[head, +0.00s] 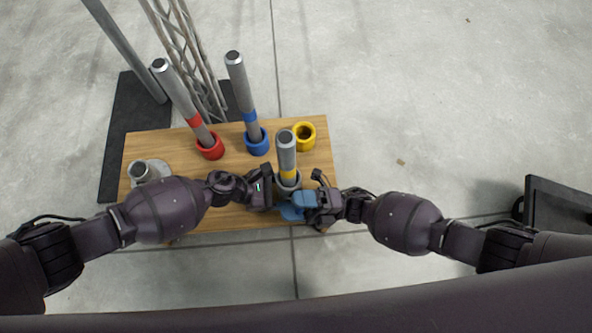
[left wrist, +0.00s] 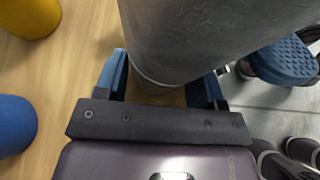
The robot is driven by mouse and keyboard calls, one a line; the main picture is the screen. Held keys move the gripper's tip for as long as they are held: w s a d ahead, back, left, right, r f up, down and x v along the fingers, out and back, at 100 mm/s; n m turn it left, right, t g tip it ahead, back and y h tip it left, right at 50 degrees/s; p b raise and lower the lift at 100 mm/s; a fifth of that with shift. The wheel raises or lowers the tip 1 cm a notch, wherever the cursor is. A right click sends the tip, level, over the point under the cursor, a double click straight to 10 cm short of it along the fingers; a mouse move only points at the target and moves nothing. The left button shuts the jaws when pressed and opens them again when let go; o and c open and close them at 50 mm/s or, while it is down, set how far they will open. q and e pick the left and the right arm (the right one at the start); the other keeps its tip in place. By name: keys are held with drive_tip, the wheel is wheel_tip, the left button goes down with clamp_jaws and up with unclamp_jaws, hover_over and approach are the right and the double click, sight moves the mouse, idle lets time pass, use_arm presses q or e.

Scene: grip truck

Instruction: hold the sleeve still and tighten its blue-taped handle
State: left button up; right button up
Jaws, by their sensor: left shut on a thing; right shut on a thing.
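The grey sleeve (head: 289,186) stands upright near the table's front right, around the foot of a grey tube with a yellow band (head: 287,156). My left gripper (head: 274,188) is shut on the sleeve from the left. In the left wrist view the large grey sleeve (left wrist: 195,35) fills the space between its two blue fingers. My right gripper (head: 299,206) is at the sleeve's front right, shut, with its blue fingers beside the sleeve. Its ridged blue finger (left wrist: 285,60) shows in the left wrist view. The blue-taped handle is hidden at these fingers and cannot be made out.
On the wooden table (head: 180,150) stand a red cup (head: 210,147) and a blue cup (head: 257,143), each with a banded tube. An empty yellow cup (head: 304,136) is behind the sleeve. A grey sleeve-like part (head: 148,171) is at the left. Metal poles and a truss rise behind.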

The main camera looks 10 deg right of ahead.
drive_tip(key=o, duration=0.9)
drive_tip(key=v, duration=1.2)
drive_tip(key=shift+c, duration=0.3)
